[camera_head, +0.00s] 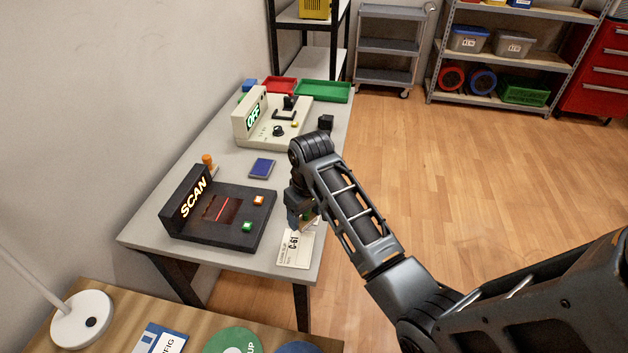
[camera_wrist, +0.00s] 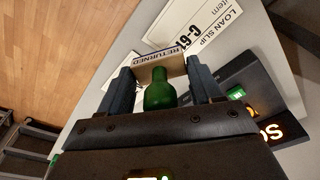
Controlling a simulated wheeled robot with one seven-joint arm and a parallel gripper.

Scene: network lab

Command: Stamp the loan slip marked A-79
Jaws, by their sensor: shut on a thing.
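My gripper (camera_head: 300,212) is over the front right part of the grey table (camera_head: 235,262). In the wrist view my gripper (camera_wrist: 160,74) is shut on a stamp with a green handle (camera_wrist: 159,92) and a block marked RETURNED (camera_wrist: 158,66). A white loan slip marked C-61 (camera_head: 294,252) lies just in front of the gripper; it also shows in the wrist view (camera_wrist: 199,27), beyond the stamp. Whether the stamp touches a slip cannot be told. No marking A-79 is readable; a pale edge beside the stamp is mostly hidden.
A black SCAN device (camera_head: 222,213) stands left of my gripper. A cream device reading OFF (camera_head: 272,122), a blue pad (camera_head: 262,168), a red tray (camera_head: 281,85) and a green tray (camera_head: 323,92) are farther back. Wooden floor lies right of the table.

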